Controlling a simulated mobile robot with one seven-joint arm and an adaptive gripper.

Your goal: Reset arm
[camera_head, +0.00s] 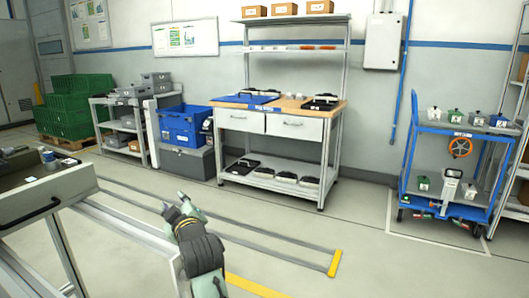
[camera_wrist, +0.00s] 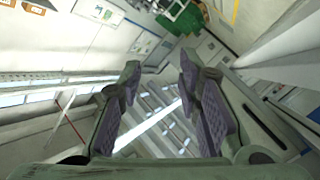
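My gripper (camera_wrist: 159,80) shows in the wrist view with its two fingers spread apart. The gap between the fingers is empty, and grey rails or slats show beyond it, out of reach by their look. In the head view my arm rises from the bottom edge, left of the middle, over the open floor. Its grey-green end with a dark ribbed part is small there, and I cannot make out the fingers. Nothing is seen held, and the arm touches nothing that I can see.
A workbench (camera_head: 290,125) with trays is at the back wall. A blue cart (camera_head: 408,190) is at the right. The middle floor (camera_head: 300,215) is clear.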

